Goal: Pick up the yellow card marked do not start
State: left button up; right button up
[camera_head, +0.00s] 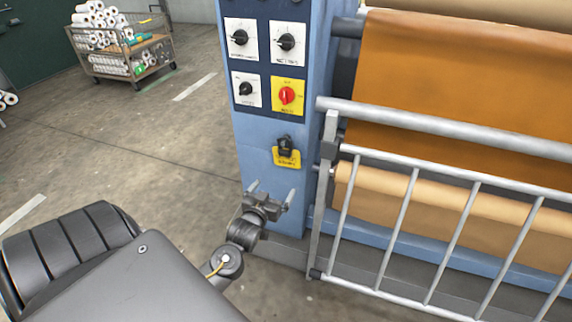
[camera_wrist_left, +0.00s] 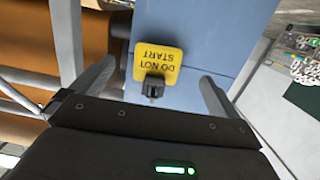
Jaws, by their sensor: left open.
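The yellow card (camera_head: 287,161) hangs on the front of the blue machine column, below the dials, under a small dark holder (camera_head: 285,145). In the left wrist view the card (camera_wrist_left: 158,62) shows upside down and reads DO NOT START, with the dark holder (camera_wrist_left: 153,87) at its lower edge. My left gripper (camera_head: 273,188) is open and empty, just below the card in the head view. In the left wrist view its two fingers spread to either side of the card, and neither touches it. My right gripper is not in view.
The blue column (camera_head: 255,160) carries several dials, one red on yellow (camera_head: 287,96). To its right stands a grey railing (camera_head: 450,225) before brown rolls (camera_head: 450,75). A wire cart (camera_head: 125,55) with rolls stands at the back left. The concrete floor left of the column is mostly clear.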

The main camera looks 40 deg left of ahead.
pick_arm(q)
jog(key=n+t, duration=0.1)
send_near(284, 153)
jog(key=shift+y, duration=0.4)
jog(key=x, duration=0.4)
jog(key=shift+w+f, duration=0.1)
jog(key=shift+b+x, duration=0.3)
jog(key=shift+x, duration=2.25)
jog(key=shift+d+f, duration=0.15)
jog(key=c, duration=0.7)
jog(key=shift+r, duration=0.35)
jog(key=v, duration=1.8)
